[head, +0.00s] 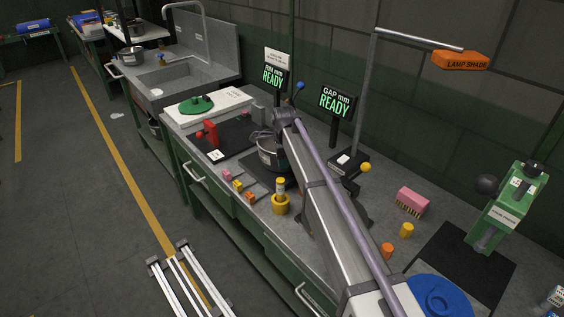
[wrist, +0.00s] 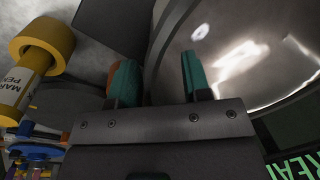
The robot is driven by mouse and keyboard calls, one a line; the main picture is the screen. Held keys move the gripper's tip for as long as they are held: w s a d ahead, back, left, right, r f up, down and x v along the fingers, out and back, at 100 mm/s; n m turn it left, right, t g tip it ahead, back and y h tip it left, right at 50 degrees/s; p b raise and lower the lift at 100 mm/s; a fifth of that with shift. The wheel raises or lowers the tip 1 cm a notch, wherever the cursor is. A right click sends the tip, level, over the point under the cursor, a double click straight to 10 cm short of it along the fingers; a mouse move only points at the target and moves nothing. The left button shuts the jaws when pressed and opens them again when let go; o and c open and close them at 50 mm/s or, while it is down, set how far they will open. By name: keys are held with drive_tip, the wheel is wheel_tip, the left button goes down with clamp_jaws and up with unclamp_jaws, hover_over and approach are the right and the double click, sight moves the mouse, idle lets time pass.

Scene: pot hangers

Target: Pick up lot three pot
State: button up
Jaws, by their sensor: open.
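A shiny metal pot (head: 267,157) with a small white label stands on a dark mat on the bench in the head view. The label is too small to read. In the wrist view the pot (wrist: 235,60) fills the upper right, with its dark curved rim running between my fingers. My gripper (wrist: 159,78) is open, with one teal fingertip on each side of the rim. Contact with the rim cannot be told. In the head view my arm covers the pot's right side and hides the fingertips.
A yellow marker pen holder (head: 280,202) stands close in front of the pot, also large in the wrist view (wrist: 35,70). Small coloured blocks (head: 238,186) and a red clamp-like tool (head: 210,132) are to the left. Two READY displays (head: 337,103) stand behind. Another pot (head: 131,55) is by the sink.

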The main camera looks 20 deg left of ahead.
drive_tip(key=shift+f, duration=0.4)
clamp_jaws()
idle(1.1)
